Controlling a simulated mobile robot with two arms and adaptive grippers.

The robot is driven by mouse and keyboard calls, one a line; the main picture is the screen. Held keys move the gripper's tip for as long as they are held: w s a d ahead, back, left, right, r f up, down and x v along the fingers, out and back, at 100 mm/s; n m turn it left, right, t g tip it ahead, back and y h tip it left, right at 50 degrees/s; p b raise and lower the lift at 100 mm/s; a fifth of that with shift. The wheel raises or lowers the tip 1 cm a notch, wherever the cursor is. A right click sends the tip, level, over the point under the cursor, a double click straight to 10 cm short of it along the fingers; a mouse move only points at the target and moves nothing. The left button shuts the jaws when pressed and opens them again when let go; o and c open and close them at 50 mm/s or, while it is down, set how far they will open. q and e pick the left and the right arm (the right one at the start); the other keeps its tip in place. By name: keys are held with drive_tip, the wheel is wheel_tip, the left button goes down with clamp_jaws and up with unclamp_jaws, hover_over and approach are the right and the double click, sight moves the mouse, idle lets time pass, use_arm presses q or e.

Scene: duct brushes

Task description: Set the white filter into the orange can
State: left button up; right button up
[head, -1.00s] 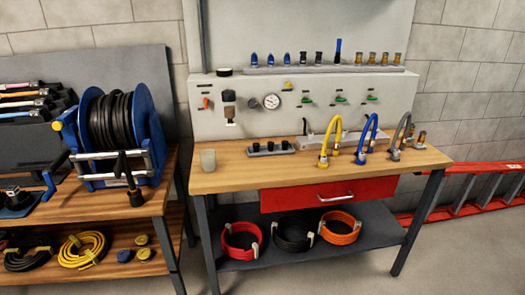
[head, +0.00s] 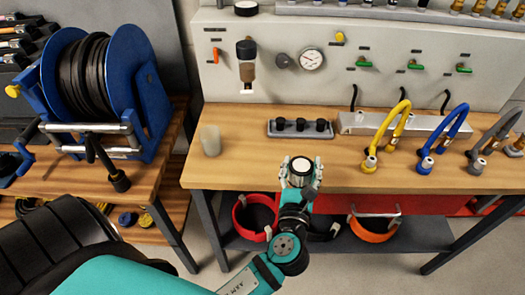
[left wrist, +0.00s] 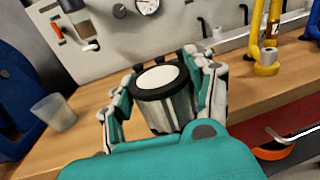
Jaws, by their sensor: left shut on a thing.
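My left gripper (head: 299,174) is shut on a short metal cylinder with a black rim and a white round top (head: 301,165), above the front edge of the wooden bench. In the left wrist view the fingers (left wrist: 163,100) clasp both sides of this cylinder (left wrist: 165,110), which looks nearly upright. I cannot tell whether its white top is the white filter. A pale translucent cup (head: 210,140) stands on the bench to the left, also in the left wrist view (left wrist: 53,112). No clearly orange can shows. My right gripper is not in view.
A panel with a gauge (head: 312,58) and a brownish bowl (head: 246,70) rises behind. A blue hose reel (head: 125,80) is at left.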

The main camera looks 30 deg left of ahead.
use_arm(q)
drive_tip(key=a, duration=0.4)
drive_tip(key=w+a+p, duration=0.1)
drive_tip(key=a, duration=0.1)
drive_tip(key=shift+a, duration=0.3)
drive_tip(key=a, duration=0.2)
drive_tip(key=w+a+p, duration=0.1)
drive_tip(key=a, duration=0.2)
drive_tip(key=w+a+f, duration=0.1)
drive_tip(key=a, duration=0.2)
drive_tip(key=shift+w+f, duration=0.1)
drive_tip(key=shift+w, duration=0.1)
drive_tip(key=shift+a+f, duration=0.15)
drive_tip(key=shift+a, duration=0.1)
wheel_tip(320, 180, down, 3)
drive_tip(key=shift+f+b, duration=0.15)
drive_tip(key=shift+b, duration=0.45)
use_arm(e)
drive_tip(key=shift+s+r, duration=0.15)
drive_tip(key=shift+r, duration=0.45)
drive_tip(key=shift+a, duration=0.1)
